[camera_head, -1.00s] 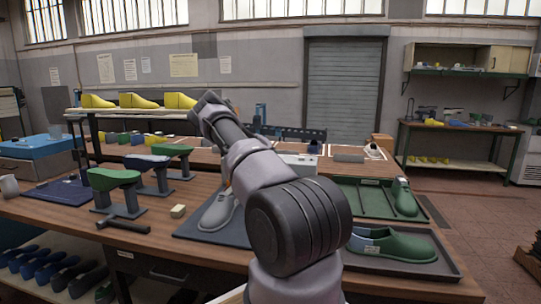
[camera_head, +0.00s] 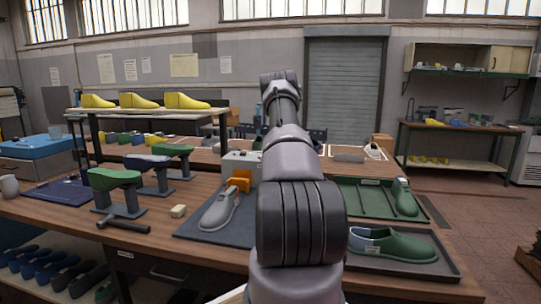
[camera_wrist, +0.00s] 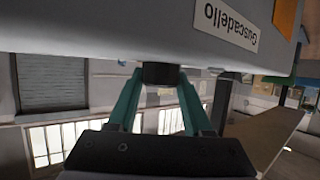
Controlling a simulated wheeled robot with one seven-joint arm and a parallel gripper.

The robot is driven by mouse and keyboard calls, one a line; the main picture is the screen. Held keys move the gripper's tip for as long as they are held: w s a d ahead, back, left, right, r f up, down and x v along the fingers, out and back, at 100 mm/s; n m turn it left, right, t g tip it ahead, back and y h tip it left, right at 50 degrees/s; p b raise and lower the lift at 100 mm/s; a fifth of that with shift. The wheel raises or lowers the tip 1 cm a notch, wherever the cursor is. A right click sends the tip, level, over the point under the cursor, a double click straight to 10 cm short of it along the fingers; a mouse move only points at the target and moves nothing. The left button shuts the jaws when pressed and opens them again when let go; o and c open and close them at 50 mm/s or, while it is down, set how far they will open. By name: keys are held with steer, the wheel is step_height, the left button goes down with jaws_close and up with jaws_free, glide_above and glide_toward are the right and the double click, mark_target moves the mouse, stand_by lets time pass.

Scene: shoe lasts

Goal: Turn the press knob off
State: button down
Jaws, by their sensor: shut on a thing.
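The press is a light grey box on the bench in the head view (camera_head: 240,162), partly hidden behind my arm. In the wrist view its grey face (camera_wrist: 110,25) fills the top, with a white label reading "Guscadello" upside down. A small dark knob (camera_wrist: 160,72) sticks out from this face. My gripper (camera_wrist: 158,82) has its teal fingers shut on the knob, one on each side. The knob's exact angle is hard to tell. In the head view my arm hides the gripper and the knob.
An orange part (camera_head: 238,184) stands at the press's front. A grey shoe last (camera_head: 219,209) lies on a dark mat before it. A hammer (camera_head: 123,225) and last stands are at the left.

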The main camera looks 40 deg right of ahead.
steer(key=shift+n+t+y, duration=0.3)
steer(key=shift+n+y, duration=0.9)
steer(key=shift+y, duration=0.2)
steer(key=shift+f, duration=0.1)
steer(key=shift+c, duration=1.6)
jaws_free()
steer(key=shift+s, duration=0.15)
steer(key=d+v, duration=0.1)
steer(key=v, duration=0.9)
steer(key=shift+s+a+r, duration=0.25)
steer(key=shift+a, duration=0.15)
